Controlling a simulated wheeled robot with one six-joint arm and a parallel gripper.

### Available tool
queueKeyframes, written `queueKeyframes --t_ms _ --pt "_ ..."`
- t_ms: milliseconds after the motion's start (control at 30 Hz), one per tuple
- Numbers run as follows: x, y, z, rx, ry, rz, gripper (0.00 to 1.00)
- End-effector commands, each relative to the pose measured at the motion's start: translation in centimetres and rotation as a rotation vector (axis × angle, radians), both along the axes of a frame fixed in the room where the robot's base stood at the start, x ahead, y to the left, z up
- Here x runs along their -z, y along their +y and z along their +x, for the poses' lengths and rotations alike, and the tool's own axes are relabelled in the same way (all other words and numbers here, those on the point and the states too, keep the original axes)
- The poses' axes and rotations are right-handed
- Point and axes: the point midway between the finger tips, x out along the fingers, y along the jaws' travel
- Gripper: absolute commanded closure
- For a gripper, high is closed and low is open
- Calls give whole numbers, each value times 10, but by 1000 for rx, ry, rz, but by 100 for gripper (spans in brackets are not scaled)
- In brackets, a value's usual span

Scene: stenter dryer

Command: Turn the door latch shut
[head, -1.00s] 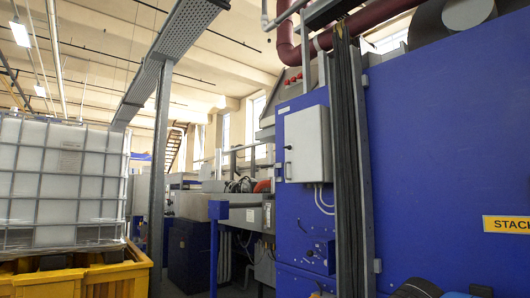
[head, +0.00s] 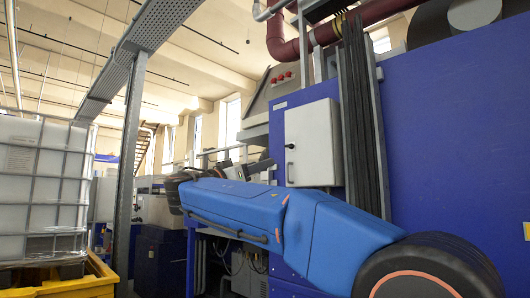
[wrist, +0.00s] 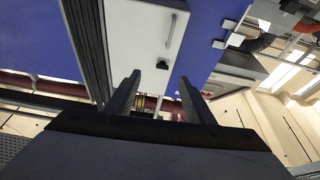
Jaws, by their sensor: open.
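A white cabinet (head: 312,145) hangs on the blue machine wall, and its door looks flush. A small black latch (head: 290,146) sits near the door's left edge. In the wrist view the white door (wrist: 130,35) fills the upper middle, with the black latch (wrist: 162,63) and a grey bar handle (wrist: 171,30). My gripper (wrist: 158,77) is open and empty, its two dark fingers apart on either side of the latch in the picture, with no contact visible. In the head view my gripper (head: 262,166) is left of the cabinet. Which way the latch is turned is unclear.
Black vertical cables (head: 362,120) run down beside the cabinet's right side. A grey steel post (head: 130,175) and a white caged tank (head: 42,190) on a yellow pallet (head: 60,285) stand at left. A dark red pipe (head: 350,30) passes overhead.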

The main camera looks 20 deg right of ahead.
Motion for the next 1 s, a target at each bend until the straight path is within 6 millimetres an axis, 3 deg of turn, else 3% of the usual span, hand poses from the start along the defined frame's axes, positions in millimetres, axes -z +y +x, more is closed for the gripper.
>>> queueKeyframes --t_ms 100,267,1000 --pt "-14 9 2 -1 -54 -25 52" --pt "-19 2 5 1 -65 -29 52" --pt "-64 -104 43 2 -60 -29 52"
